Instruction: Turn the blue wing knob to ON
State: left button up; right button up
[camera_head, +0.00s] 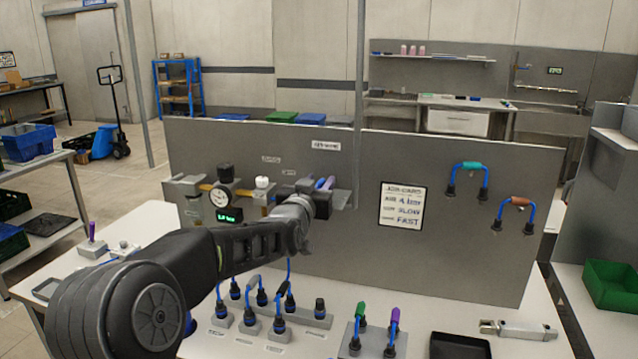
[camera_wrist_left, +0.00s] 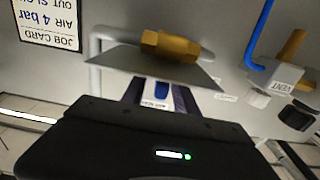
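A small blue-violet part, apparently the blue wing knob (camera_head: 328,183), shows at the panel fittings just beyond my left gripper (camera_head: 322,198). My left arm reaches in from the left and its wrist hides much of that area. In the left wrist view, blue (camera_wrist_left: 160,92) shows in front of the gripper body, below a grey plate and a brass fitting. The fingertips are largely hidden, so I cannot tell whether they are open or touch the knob. The ON mark is not readable. My right gripper is not in view.
The upright grey panel (camera_head: 460,250) carries a gauge (camera_head: 222,197), a job card (camera_head: 402,205) and hoses with blue ends (camera_head: 468,180). Several hose couplings (camera_head: 280,300) stand on the bench below my arm. A black tray (camera_head: 460,346) lies at the front right.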

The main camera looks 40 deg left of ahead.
pick_arm(q)
jog(key=shift+c, duration=0.4)
grip_shut()
jog(key=shift+d+r+n+g+y+p, duration=0.15)
jog(key=shift+n+g+y+p, duration=0.25)
jog(key=shift+n+y+p, duration=0.5)
jog(key=n+g+y+p, duration=0.2)
jog(key=y+p, duration=0.1)
jog(key=p, duration=0.1)
jog(key=n+g+y+p, duration=0.1)
jog(key=g+y+p, duration=0.1)
jog(key=p, duration=0.1)
jog(key=shift+w+r+n+y+p, duration=0.1)
jog(key=shift+r+n+y+p, duration=0.05)
jog(key=shift+n+y+p, duration=0.25)
jog(key=n+g+y+p, duration=0.2)
jog(key=g, duration=0.1)
jog(key=shift+n, duration=0.3)
jog(key=shift+f+n+g+y+p, duration=0.25)
jog(key=shift+n+g+y+p, duration=0.6)
jog(key=shift+g, duration=0.95)
jog(key=shift+n, duration=0.35)
